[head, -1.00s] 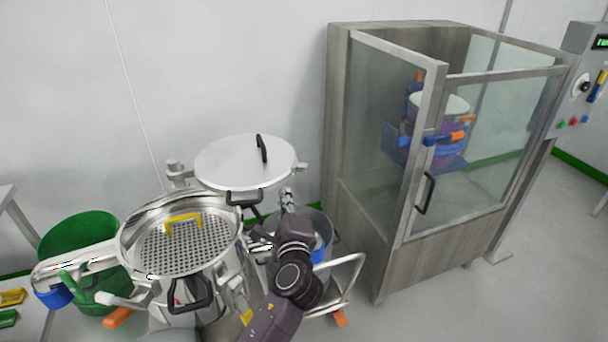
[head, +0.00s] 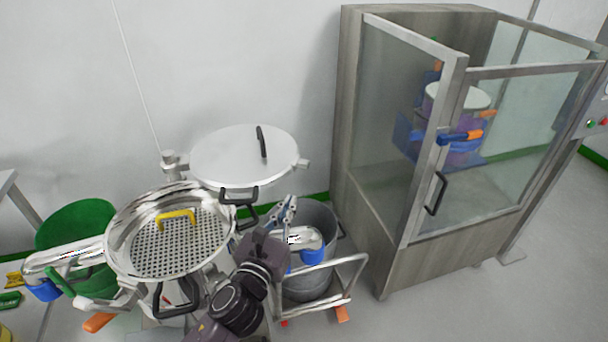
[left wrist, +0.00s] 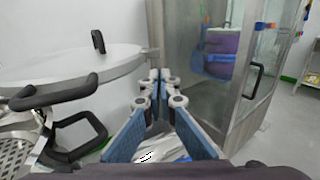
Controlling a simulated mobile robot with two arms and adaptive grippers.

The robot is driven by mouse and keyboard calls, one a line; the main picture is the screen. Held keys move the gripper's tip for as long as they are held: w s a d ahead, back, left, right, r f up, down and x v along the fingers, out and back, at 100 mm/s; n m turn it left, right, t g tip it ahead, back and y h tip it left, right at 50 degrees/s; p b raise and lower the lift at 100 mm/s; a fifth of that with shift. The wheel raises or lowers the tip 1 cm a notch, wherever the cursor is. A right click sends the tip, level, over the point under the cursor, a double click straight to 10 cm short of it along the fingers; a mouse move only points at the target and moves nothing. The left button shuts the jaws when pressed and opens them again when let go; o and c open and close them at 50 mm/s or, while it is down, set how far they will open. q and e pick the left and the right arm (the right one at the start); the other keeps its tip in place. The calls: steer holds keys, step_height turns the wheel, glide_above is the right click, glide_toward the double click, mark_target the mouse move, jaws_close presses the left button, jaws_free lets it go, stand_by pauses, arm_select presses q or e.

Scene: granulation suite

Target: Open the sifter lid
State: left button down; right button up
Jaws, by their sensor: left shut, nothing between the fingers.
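The sifter's silver lid (head: 225,150), with a black handle (head: 261,142) on top, lies roughly level behind and right of the sifter bowl (head: 117,246). The bowl is uncovered, showing a perforated screen (head: 165,243) with a yellow handle (head: 177,215). A black loop handle (head: 238,195) hangs at the lid's front edge. My left gripper (head: 287,209) is right of that handle, apart from the lid, shut and empty. In the left wrist view, the lid (left wrist: 65,68) and its black loops (left wrist: 60,92) are left of my blue fingers (left wrist: 161,76). My right gripper is out of view.
A metal drum (head: 310,285) on a wheeled frame (head: 352,285) stands below my left gripper. A glass-doored cabinet (head: 365,190) is close on the right. A green bin (head: 75,222) stands at the left. A wall is close behind the lid.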

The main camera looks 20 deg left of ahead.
arm_select(q)
steer(key=p, duration=0.1)
glide_toward(307, 169)
steer(key=w, duration=0.5)
steer(key=shift+w, duration=0.25)
steer(key=shift+w+f, duration=0.1)
steer(key=shift+w, duration=0.65)
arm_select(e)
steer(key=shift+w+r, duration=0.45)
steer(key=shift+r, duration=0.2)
